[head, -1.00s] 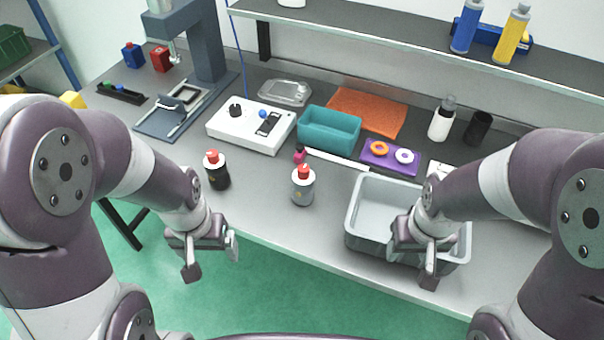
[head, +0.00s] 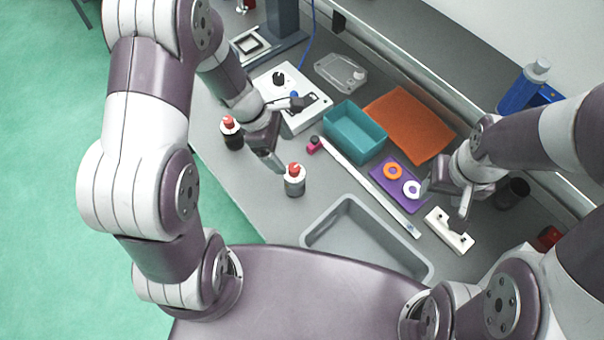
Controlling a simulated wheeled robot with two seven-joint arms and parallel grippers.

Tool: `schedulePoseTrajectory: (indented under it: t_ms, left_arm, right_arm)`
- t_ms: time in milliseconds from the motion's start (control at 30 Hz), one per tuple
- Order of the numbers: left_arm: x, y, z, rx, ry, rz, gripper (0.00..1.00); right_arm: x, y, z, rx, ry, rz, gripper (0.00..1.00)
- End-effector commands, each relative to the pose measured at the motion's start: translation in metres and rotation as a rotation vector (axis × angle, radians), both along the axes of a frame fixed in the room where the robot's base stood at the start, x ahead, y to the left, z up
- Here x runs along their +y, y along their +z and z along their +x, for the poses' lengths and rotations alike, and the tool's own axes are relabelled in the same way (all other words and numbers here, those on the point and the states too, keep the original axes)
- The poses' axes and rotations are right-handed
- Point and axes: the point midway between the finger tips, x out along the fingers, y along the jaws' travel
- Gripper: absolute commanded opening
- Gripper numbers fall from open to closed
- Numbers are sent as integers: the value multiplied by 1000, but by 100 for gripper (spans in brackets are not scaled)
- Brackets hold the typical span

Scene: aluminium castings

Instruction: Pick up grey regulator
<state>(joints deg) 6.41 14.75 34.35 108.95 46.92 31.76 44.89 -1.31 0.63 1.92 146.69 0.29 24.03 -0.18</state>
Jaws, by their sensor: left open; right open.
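The grey regulator (head: 294,186), a small grey cylinder with a red top, stands upright on the workbench in the head view. A similar black regulator (head: 232,138) with a red top stands to its left. My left gripper (head: 287,136) is open and empty, above the bench near the white box and up-left of the grey regulator; one finger points down toward it, with a visible gap. My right gripper (head: 444,207) is open and empty, at the right above a white part and beside the purple tray.
A grey bin (head: 330,233) stands at the front edge. A teal bin (head: 355,135), an orange mat (head: 411,124), a purple tray (head: 384,176) with rings, a white bar (head: 368,183) and a white control box (head: 316,117) crowd the bench behind. A white part (head: 449,232) lies right.

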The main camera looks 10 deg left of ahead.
Motion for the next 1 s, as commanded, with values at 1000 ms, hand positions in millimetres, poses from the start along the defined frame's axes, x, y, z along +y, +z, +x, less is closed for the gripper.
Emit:
schedulePoseTrajectory:
  t_ms: [1000]
  left_arm:
    - [-41,-116,-1,2,-1,3,61]
  right_arm:
    - [0,4,0,-1,0,0,55]
